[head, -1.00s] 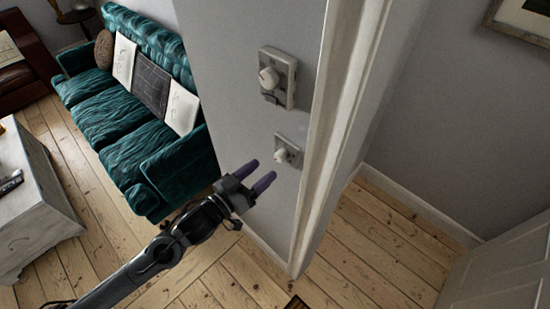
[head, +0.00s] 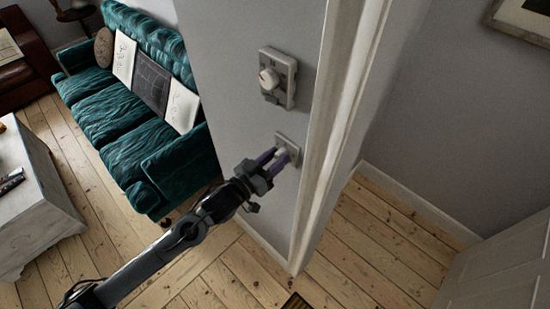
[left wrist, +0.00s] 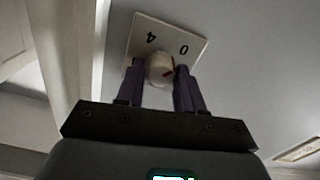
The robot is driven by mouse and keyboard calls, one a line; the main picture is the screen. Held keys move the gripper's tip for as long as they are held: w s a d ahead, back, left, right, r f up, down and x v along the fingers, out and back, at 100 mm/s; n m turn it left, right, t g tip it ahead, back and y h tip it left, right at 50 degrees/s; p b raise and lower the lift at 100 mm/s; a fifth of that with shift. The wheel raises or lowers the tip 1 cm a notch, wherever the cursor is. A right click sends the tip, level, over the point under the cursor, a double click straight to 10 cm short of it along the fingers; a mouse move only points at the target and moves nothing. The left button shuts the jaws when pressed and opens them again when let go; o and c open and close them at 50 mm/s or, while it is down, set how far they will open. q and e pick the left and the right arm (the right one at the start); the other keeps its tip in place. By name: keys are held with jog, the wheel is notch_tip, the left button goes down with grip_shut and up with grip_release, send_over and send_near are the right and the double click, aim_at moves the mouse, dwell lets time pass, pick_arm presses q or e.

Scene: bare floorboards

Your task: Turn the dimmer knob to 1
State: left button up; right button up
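The dimmer knob (left wrist: 159,70) is a white round knob with a red mark, on a white plate (left wrist: 190,42) low on the grey wall. In the head view the knob (head: 283,150) is partly hidden by my left gripper (head: 279,156). Its two purple fingers stand on either side of the knob and appear closed on it; in the left wrist view the gripper (left wrist: 160,84) shows no clear gap. My right gripper is not in view.
A second, larger wall control (head: 278,78) with a white knob sits above. A white door frame (head: 328,135) stands just right of the plate. A green sofa (head: 135,125) and white table (head: 35,215) are left; bare floorboards (head: 225,270) lie below.

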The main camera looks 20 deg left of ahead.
pick_arm(q)
jog(key=c, duration=0.6)
jog(key=shift+m, duration=1.3)
jog(key=m, duration=0.3)
jog(key=shift+d+m, duration=0.1)
jog(key=shift+m, duration=3.6)
